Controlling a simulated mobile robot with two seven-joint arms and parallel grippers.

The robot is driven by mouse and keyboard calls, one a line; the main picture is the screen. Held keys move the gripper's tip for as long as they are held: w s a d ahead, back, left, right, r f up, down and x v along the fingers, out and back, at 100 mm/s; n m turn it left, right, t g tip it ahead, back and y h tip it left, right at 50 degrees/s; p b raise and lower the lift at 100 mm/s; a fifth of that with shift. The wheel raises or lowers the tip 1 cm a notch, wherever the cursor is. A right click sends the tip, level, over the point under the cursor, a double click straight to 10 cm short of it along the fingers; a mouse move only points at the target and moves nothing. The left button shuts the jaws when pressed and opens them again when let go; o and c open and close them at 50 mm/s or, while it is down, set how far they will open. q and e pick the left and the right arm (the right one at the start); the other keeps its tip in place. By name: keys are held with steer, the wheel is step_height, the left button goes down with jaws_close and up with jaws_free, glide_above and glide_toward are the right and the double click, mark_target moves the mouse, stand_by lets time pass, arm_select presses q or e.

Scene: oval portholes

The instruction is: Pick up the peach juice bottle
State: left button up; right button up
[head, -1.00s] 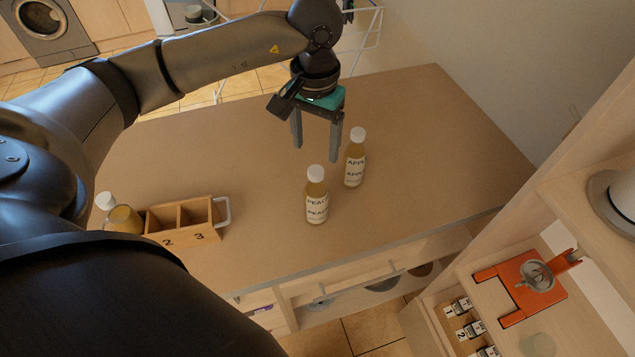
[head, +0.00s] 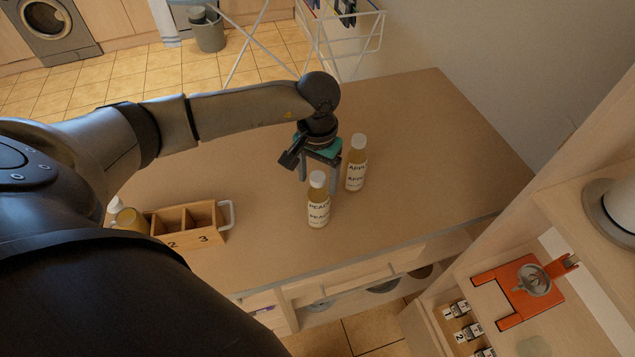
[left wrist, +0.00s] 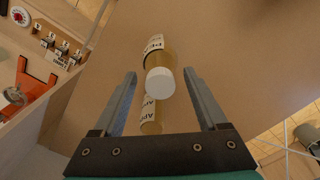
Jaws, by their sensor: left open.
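The peach juice bottle (head: 318,205) stands upright on the brown table, amber with a white cap and a PEACH label. The apple juice bottle (head: 356,165) stands upright behind it to the right. My left gripper (head: 318,184) is open and pointed down, its fingers close behind the peach bottle's cap. The peach bottle partly covers the fingers in the head view. In the left wrist view a white cap (left wrist: 160,82) lies between the open fingers, and both labels partly show. I cannot tell whether the fingers touch a bottle. My right gripper is not in view.
A wooden box (head: 187,223) with numbered compartments and a handle stands at the left of the table. Beside it is an amber container (head: 130,220) with a white-capped item. An orange holder (head: 520,290) sits on the shelf at right. The table's right side is clear.

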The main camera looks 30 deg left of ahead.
arm_select(q)
jaws_close()
stand_by(0.4)
steer(key=shift+w+r, duration=0.1)
stand_by(0.8)
